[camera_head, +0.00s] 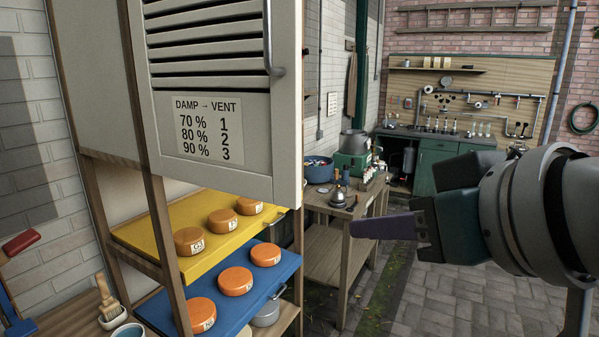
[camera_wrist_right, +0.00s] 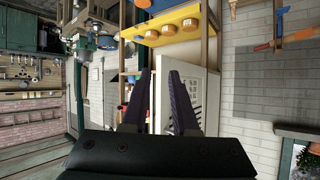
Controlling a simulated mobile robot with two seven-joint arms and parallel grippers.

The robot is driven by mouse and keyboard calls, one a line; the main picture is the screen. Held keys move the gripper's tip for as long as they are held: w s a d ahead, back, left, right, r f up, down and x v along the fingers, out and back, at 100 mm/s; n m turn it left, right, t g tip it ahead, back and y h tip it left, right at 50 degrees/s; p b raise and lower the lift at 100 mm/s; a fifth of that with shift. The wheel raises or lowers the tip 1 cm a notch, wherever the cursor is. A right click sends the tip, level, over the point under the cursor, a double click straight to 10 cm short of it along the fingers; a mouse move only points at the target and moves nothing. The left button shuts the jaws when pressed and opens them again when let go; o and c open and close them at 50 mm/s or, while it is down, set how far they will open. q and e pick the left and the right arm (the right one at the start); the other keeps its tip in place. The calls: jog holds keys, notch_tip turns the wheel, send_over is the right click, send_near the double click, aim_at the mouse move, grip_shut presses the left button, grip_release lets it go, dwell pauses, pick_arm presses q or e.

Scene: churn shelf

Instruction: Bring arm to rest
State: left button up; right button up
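My right arm enters the head view from the right edge. Its gripper (camera_head: 354,228) has purple fingers that point left, in front of the wooden workbench. In the right wrist view the two purple fingers of the gripper (camera_wrist_right: 160,74) stand apart with nothing between them. My left arm and gripper are in neither view.
A shelf unit with a louvred vent door (camera_head: 225,130) stands at left. Its yellow shelf (camera_head: 160,232) and blue shelf (camera_head: 235,312) hold several orange discs. Paving at lower right is clear.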

jog(key=s+d+f+m+g+h, duration=0.15)
jog(key=s+d+f+g, duration=0.45)
jog(key=s, duration=0.6)
jog(key=s+d+f+g+h, duration=0.1)
jog(key=s+d+f+h, duration=0.25)
jog(key=s+f, duration=0.6)
notch_tip(320, 180, up, 17)
jog(key=s+p, duration=0.1)
jog(key=p, duration=1.5)
jog(key=shift+s+d+y, duration=0.3)
jog(key=shift+s+d, duration=0.05)
jog(key=shift+d, duration=0.05)
